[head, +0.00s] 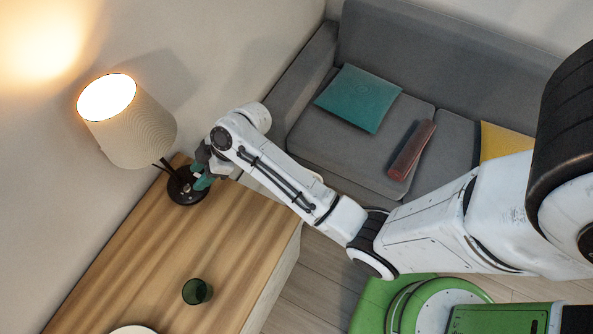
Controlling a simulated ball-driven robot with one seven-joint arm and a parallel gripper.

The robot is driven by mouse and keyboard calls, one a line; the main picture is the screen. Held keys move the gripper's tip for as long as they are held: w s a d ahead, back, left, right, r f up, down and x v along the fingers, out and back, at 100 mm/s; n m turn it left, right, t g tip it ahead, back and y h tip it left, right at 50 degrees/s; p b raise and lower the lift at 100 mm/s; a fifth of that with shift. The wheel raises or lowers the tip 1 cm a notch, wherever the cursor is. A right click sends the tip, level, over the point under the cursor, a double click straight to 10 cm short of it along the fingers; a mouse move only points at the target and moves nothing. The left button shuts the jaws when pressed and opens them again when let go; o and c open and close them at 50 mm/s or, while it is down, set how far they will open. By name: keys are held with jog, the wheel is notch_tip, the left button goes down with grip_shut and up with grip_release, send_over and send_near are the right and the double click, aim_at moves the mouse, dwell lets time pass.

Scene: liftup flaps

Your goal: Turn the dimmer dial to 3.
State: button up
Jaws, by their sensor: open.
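A lamp with a cream ribbed shade (137,130) stands at the far end of the wooden cabinet, and it is lit. Its round black base (185,188) rests on the cabinet top. My gripper (201,183) is at the right side of the lamp base, with teal fingertips close over it. I cannot tell whether the fingers touch the base. The dimmer dial and any numbers on it cannot be made out; my gripper and its wrist cover part of that area. The gripper is open.
The wooden cabinet top (165,258) has free room in its middle. A dark green cup (197,291) and a white plate (133,330) are at its near end. A grey sofa (345,165) with several cushions stands to the right. The wall is close on the left.

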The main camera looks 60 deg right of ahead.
jog(key=v, duration=0.6)
jog(key=s+f+m+h, duration=0.1)
jog(key=s, duration=0.2)
jog(key=s+f+m+g+b, duration=0.1)
jog(key=s+f, duration=0.1)
jog(key=s, duration=0.1)
jog(key=s+d+f+m+g+h, duration=0.1)
jog(key=s+f, duration=0.1)
jog(key=s, duration=0.1)
jog(key=shift+s+f+m+h+b, duration=0.25)
jog(key=shift+s+m+h+b, duration=0.05)
jog(key=shift+s+m+b, duration=0.1)
jog(key=s+d+f+m+g+h, duration=0.1)
jog(key=s+m, duration=0.1)
jog(key=s, duration=0.3)
jog(key=s+d+f+m+g+h+b, duration=0.1)
jog(key=s+m+h, duration=0.1)
jog(key=s, duration=0.4)
jog(key=shift+s+d+m+g, duration=0.2)
jog(key=shift+s+m+g, duration=0.1)
jog(key=shift+s, duration=0.05)
